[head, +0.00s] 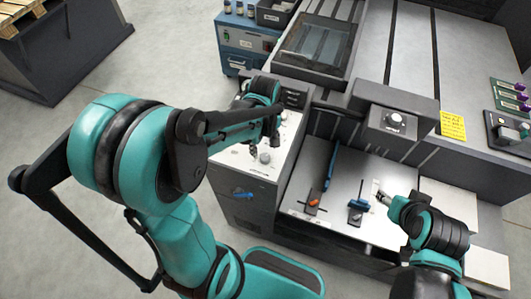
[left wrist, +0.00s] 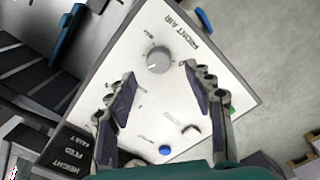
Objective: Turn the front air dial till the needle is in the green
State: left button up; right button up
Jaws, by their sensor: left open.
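The front air dial (left wrist: 158,58) is a round grey knob on a white panel labelled FRONT AIR, seen in the left wrist view. It also shows in the head view (head: 265,157). My left gripper (left wrist: 160,76) is open above the panel, its two fingers apart, with the dial between and just beyond the fingertips. No contact with the dial shows. In the head view my left gripper (head: 268,138) hangs over the panel, partly hidden by its arm. I cannot make out a gauge needle or green zone. My right gripper (head: 383,196) is low over the machine's pale deck; its jaws are unclear.
A blue button (left wrist: 165,150) is on the panel. A blue handle (head: 243,193) is on the cabinet front. A blue-handled tool (head: 330,170) and a blue clamp-like piece (head: 358,205) are on the pale deck. A yellow note (head: 453,125) is at the right.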

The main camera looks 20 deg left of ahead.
aim_at(265, 156)
pick_arm(q)
notch_tip(265, 156, down, 4)
jog(key=shift+w+f+b, duration=0.15)
jog(key=shift+f+b, duration=0.05)
jog(key=shift+b, duration=0.45)
jog(key=shift+f, duration=0.45)
jog(key=c, duration=1.2)
